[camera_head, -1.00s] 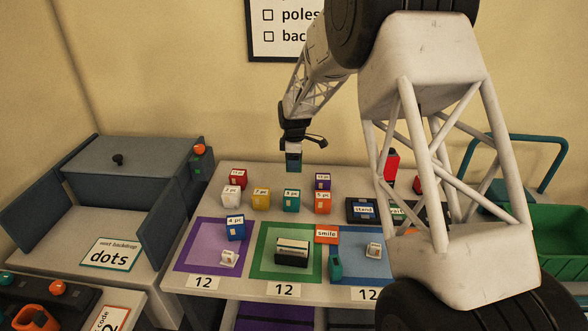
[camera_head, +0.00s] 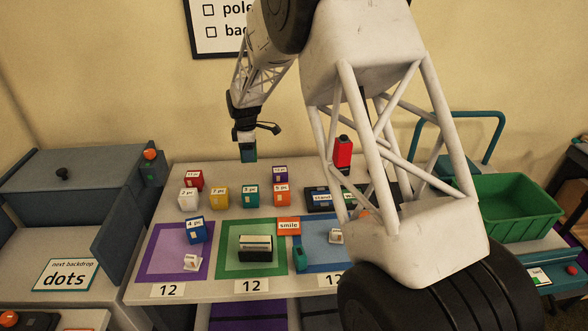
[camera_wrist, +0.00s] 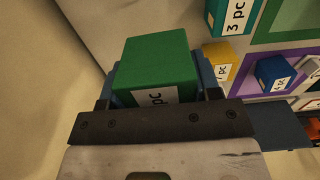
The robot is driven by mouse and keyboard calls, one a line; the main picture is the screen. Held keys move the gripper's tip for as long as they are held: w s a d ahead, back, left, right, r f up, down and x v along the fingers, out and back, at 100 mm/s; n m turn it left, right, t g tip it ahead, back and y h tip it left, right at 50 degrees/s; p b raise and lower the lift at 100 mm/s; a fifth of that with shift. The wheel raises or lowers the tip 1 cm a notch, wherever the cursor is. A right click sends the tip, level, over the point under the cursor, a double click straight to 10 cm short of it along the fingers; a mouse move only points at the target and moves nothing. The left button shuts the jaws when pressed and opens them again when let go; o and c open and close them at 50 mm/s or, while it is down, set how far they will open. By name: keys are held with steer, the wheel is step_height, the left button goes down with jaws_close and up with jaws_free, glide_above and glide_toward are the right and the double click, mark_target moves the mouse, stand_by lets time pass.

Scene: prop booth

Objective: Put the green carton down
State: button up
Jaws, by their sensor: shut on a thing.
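The green carton (camera_wrist: 160,62) fills the middle of the wrist view, with a white label reading "pc" partly hidden by my gripper. My gripper (camera_head: 247,148) is shut on it, with a blue-grey finger on each side. In the head view the green carton (camera_head: 249,156) shows small and dark below the gripper. It appears held up near the back edge of the table, behind the rows of small cartons; its exact height is hard to tell.
The table (camera_head: 150,290) holds red (camera_head: 194,182), white (camera_head: 188,199), yellow (camera_head: 220,198), teal (camera_head: 251,196), orange (camera_head: 282,195) and purple (camera_head: 280,174) cartons. A blue carton (camera_head: 195,231) stands on the purple mat (camera_head: 160,268). A green bin (camera_head: 515,210) is at right.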

step_height(320, 180, up, 3)
steer(key=shift+r, duration=0.15)
steer(key=s+d+m, duration=0.2)
steer(key=s+d, duration=0.4)
steer(key=d, duration=0.6)
steer(key=s+d+m, duration=0.3)
steer(key=s+d, duration=0.3)
steer(key=d, duration=0.5)
step_height(320, 180, down, 10)
steer(key=shift+r, duration=0.1)
steer(key=shift+w, duration=0.1)
steer(key=w, duration=0.5)
steer(key=w+f, duration=0.1)
steer(key=w, duration=1)
steer(key=shift+a+f, duration=0.2)
steer(key=shift+f, duration=0.05)
steer(key=shift+s, duration=0.1)
